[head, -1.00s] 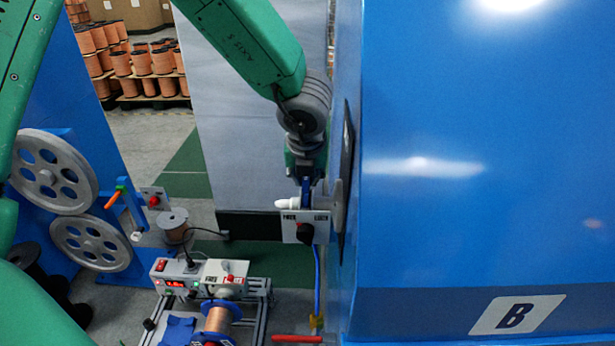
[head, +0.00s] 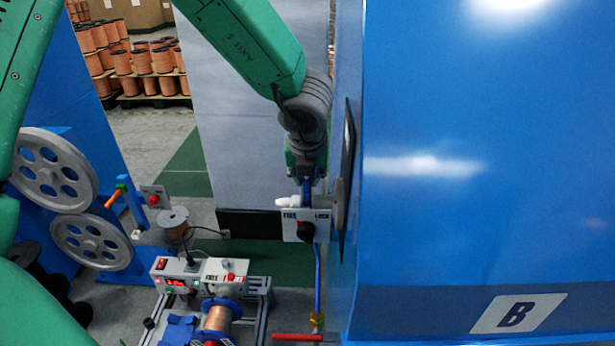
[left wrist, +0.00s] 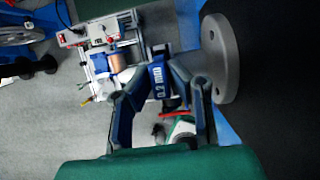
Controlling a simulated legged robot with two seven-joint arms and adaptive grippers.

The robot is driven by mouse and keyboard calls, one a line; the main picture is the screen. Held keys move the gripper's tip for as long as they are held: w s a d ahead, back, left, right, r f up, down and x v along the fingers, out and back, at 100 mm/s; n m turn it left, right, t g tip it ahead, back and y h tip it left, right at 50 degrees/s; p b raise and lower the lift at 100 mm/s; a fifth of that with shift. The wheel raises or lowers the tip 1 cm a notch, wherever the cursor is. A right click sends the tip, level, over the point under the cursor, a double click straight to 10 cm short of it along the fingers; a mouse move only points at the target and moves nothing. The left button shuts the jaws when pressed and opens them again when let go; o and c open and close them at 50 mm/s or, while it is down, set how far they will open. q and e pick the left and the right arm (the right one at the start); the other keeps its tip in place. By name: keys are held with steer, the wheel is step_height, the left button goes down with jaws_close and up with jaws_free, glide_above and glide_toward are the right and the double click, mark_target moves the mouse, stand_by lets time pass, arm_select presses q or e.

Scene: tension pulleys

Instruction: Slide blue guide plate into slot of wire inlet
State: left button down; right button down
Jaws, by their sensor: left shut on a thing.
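My left gripper (head: 305,172) is above the wire inlet on the side of the big blue machine. It is shut on the blue guide plate (head: 306,187), which hangs down from the fingers. In the left wrist view the plate (left wrist: 157,82), marked "0.2 mm", sits between the fingertips (left wrist: 160,72). The wire inlet (head: 290,202) shows a white nozzle and a grey round flange (left wrist: 221,58). The plate's lower end is at the inlet body; its slot is hidden, so I cannot tell how deep the plate sits. My right gripper is not in view.
The blue machine (head: 480,220) closes off the right side. A bench device with a copper spool (head: 218,318) stands lower left. Grey pulleys (head: 55,170) are at far left.

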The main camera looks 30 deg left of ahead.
arm_select(q)
steer(key=shift+f+b, duration=0.75)
steer(key=shift+f, duration=0.25)
steer(key=c, duration=1.4)
jaws_free()
steer(key=shift+r, duration=0.1)
steer(key=shift+c, duration=0.2)
steer(key=shift+d+r, duration=0.1)
steer(key=shift+r, duration=0.2)
steer(key=v, duration=1.1)
steer(key=shift+s+r, duration=0.1)
